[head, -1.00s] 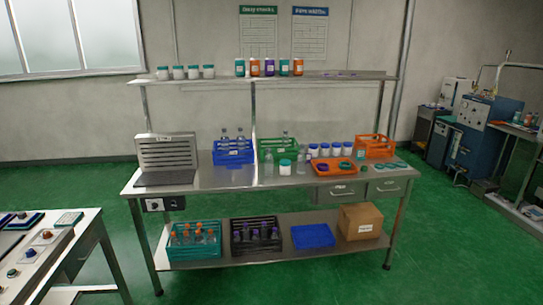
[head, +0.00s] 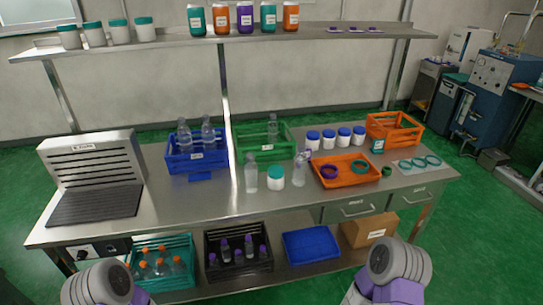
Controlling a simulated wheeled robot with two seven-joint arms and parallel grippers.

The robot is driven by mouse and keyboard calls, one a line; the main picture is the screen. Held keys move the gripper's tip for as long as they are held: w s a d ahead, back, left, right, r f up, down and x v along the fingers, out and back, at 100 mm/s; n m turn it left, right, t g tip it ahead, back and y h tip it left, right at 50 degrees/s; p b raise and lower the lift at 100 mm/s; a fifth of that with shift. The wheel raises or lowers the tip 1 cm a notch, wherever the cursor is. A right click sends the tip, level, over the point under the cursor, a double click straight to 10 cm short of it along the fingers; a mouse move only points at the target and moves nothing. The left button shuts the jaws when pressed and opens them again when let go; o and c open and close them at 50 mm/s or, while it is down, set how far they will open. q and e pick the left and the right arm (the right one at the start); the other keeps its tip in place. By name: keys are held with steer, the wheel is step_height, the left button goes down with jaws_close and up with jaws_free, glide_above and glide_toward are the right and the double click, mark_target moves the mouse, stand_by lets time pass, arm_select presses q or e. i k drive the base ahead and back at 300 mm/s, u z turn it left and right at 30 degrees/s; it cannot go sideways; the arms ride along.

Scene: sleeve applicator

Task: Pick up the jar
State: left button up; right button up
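A white jar with a teal lid (head: 275,180) stands upright on the steel bench, near the middle of its front half. A clear bottle (head: 251,174) stands just left of it and another clear bottle (head: 299,172) just right of it, close but apart. Several white jars with blue lids (head: 328,139) stand in a row farther back. Parts of both my arms show at the bottom edge, well in front of the jar. Neither gripper's fingers are in view.
A green crate (head: 262,140) and a blue crate (head: 196,155) with bottles stand behind. An orange tray (head: 345,172) with rings lies to the right. A raised shelf (head: 180,43) holds more jars and cans. The bench's front strip (head: 200,215) is clear.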

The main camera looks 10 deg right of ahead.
mark_target(276, 174)
steer(key=i, duration=0.55)
steer(key=z, duration=1.95)
steer(key=i, duration=1)
steer(key=u, duration=2.5)
